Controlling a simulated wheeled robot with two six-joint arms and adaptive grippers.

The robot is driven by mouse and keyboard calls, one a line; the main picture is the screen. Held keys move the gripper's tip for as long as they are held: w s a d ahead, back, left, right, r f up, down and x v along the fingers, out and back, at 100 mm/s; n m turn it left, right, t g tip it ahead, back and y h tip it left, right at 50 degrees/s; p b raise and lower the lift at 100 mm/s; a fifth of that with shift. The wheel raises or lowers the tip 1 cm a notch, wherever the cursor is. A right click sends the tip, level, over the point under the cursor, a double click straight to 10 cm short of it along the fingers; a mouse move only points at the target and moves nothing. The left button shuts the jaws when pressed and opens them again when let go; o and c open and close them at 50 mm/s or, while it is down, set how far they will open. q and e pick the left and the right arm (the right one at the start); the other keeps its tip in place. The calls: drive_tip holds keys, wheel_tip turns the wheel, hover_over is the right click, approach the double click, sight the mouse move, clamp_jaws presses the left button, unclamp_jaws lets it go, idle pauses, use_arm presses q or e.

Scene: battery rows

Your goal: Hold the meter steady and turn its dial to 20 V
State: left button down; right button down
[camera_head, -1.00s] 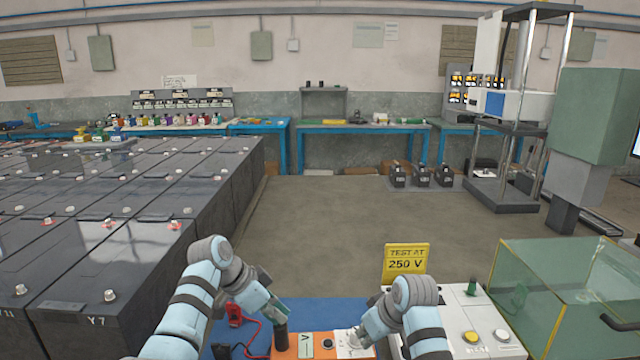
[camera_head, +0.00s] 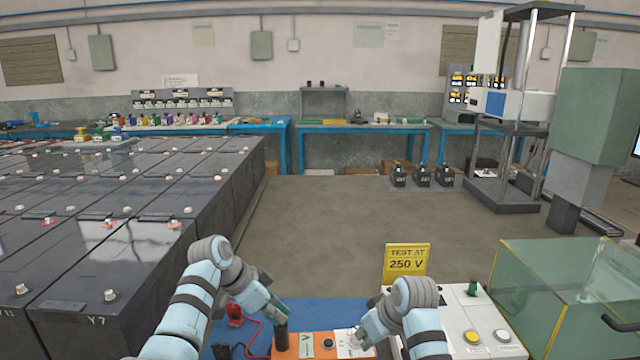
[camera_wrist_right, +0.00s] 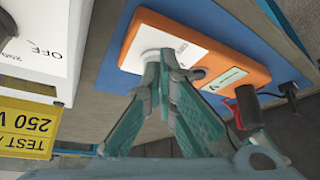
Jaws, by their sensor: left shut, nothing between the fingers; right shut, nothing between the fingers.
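The orange meter (camera_head: 290,354) lies on a blue mat at the bottom of the head view, with a pale display (camera_head: 306,346) and a white dial panel (camera_head: 347,351). It also shows in the right wrist view (camera_wrist_right: 225,76). The round white dial (camera_wrist_right: 151,55) is partly hidden behind the fingertips of my right gripper (camera_wrist_right: 165,64), which is shut and empty. The tips are at the dial; contact is unclear. My left gripper (camera_head: 281,316) is shut and empty over the meter's left end, by a dark upright cylinder (camera_head: 281,338). The dial setting is unreadable.
Red (camera_head: 235,314) and black (camera_head: 222,351) leads lie left of the meter. A yellow "TEST AT 250 V" sign (camera_head: 406,262) and a white control box (camera_head: 490,345) stand to the right, beside a glass tank (camera_head: 565,290). Battery rows (camera_head: 70,300) fill the left.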

use_arm(q)
drive_tip(key=shift+s+f, duration=0.1)
drive_tip(key=shift+f, duration=0.15)
use_arm(e)
drive_tip(key=shift+s+d, duration=0.1)
drive_tip(key=shift+s, duration=0.05)
wheel_tip(320, 180, up, 6)
drive_tip(key=shift+d, duration=0.1)
